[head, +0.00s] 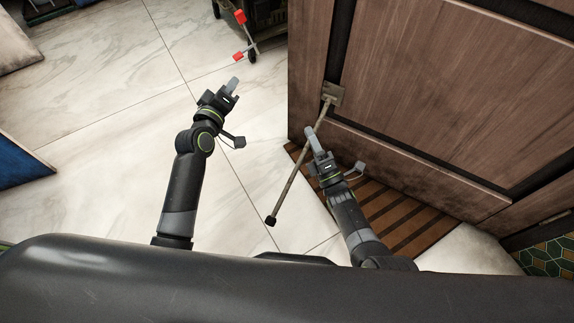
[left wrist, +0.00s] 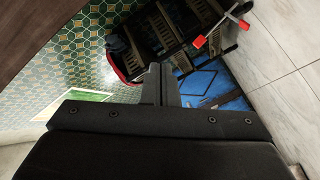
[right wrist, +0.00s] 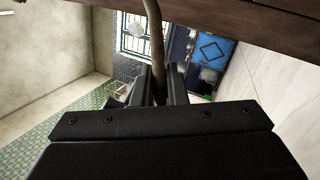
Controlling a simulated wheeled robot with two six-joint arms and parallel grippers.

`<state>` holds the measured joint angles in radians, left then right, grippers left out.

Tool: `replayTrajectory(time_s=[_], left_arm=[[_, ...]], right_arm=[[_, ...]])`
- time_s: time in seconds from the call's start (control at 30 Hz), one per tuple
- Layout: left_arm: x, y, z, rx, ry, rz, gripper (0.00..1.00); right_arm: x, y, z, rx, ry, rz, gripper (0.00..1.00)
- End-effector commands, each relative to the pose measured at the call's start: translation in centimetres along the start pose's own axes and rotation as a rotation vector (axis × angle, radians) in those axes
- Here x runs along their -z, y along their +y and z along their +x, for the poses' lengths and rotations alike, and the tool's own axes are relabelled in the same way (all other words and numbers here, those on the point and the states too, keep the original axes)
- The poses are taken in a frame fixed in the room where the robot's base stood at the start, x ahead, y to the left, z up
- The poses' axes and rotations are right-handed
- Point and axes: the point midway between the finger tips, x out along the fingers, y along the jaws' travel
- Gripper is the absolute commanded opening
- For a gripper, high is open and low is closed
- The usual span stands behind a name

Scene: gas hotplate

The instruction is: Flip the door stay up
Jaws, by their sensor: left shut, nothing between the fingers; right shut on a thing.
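The door stay (head: 292,180) is a thin metal rod with a black tip. It hangs from a metal bracket (head: 333,94) on the wooden door (head: 430,95), slanting down and to the left in the head view. My right gripper (head: 311,131) is shut on the stay, below the bracket. In the right wrist view the rod (right wrist: 153,30) runs down between the fingers (right wrist: 159,77). My left gripper (head: 234,83) is shut and empty, over the floor left of the door. Its closed fingers also show in the left wrist view (left wrist: 161,75).
A slatted brown mat (head: 400,205) lies by the door's lower edge. A dark cart with red-ended parts (head: 240,17) stands at the top. A blue panel (head: 22,165) is at the far left. The pale tiled floor (head: 100,120) left of the door is mostly clear.

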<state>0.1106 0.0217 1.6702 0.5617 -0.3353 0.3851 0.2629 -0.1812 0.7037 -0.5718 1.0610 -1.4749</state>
Motion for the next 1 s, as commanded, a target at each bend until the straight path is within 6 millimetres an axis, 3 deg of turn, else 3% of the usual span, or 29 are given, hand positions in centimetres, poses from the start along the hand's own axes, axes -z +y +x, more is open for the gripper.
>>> replayTrajectory(time_s=[0.1, 0.2, 0.5, 0.7, 1.0], left_arm=[[-4.2, -3.0, 1.7, 0.089, -0.215, -0.125, 0.0], [-7.5, -5.0, 2.1, 0.166, -0.39, -0.233, 0.0], [-14.8, -8.4, -0.2, 0.4, -0.884, -0.563, 0.0], [-16.6, -8.5, -3.3, 0.537, -1.178, -0.768, 0.0], [-16.3, -7.4, -6.2, 0.636, -1.423, -0.941, 0.0]], right_arm=[[0.0, 0.1, 0.1, -0.001, 0.0, 0.001, 0.0], [0.0, 0.1, 0.1, -0.001, 0.0, 0.001, 0.0], [0.0, 0.1, 0.1, -0.001, 0.0, 0.001, 0.0], [0.0, 0.1, 0.1, -0.001, 0.0, 0.001, 0.0], [0.0, 0.1, 0.1, -0.002, 0.0, 0.001, 0.0]])
